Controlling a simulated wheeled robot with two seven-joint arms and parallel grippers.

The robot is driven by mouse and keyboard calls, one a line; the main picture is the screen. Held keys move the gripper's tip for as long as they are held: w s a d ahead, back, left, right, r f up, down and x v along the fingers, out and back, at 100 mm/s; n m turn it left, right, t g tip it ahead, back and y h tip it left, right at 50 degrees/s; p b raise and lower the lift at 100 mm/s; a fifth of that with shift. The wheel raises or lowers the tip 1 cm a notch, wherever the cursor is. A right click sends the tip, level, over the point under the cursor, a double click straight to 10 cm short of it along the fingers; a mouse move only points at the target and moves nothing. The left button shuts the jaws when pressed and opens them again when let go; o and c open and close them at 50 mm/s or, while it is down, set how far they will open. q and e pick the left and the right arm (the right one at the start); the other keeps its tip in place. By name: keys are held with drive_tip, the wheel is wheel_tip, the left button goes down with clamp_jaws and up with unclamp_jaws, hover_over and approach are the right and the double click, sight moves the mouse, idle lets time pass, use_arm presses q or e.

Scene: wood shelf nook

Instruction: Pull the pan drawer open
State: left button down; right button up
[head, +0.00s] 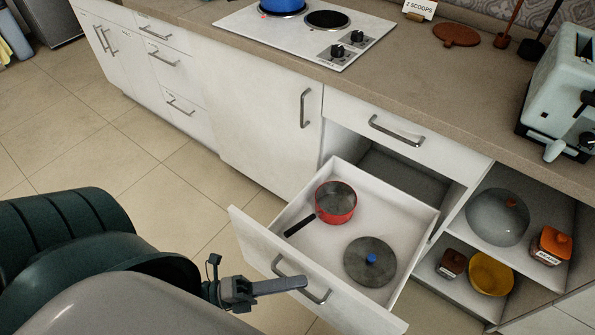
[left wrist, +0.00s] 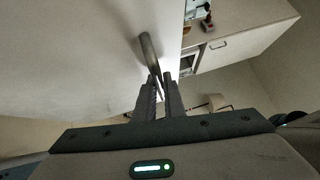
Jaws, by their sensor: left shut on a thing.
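The pan drawer (head: 300,213) is pulled well out of the lower cabinet in the head view. A red pan (head: 336,200) with a black handle and a dark round lid with a blue knob (head: 370,261) lie in it. My left gripper (head: 303,283) is at the grey bar handle (head: 319,298) on the drawer's front and is shut on it. In the left wrist view the fingers (left wrist: 161,85) close around the curved handle (left wrist: 148,50). The right gripper is in neither view.
Above the drawer is a shut drawer (head: 390,125). Open shelves to the right hold a glass bowl (head: 497,217), a yellow bowl (head: 490,273) and jars. The counter carries a stove (head: 308,27) and a toaster (head: 563,90). Tiled floor (head: 130,150) is clear at left.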

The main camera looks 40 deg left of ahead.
use_arm(q)
drive_tip(key=c, duration=2.1)
unclamp_jaws()
drive_tip(key=shift+s+a, duration=0.1)
drive_tip(key=shift+b+v, duration=1.55)
drive_tip(key=shift+v, duration=7.05)
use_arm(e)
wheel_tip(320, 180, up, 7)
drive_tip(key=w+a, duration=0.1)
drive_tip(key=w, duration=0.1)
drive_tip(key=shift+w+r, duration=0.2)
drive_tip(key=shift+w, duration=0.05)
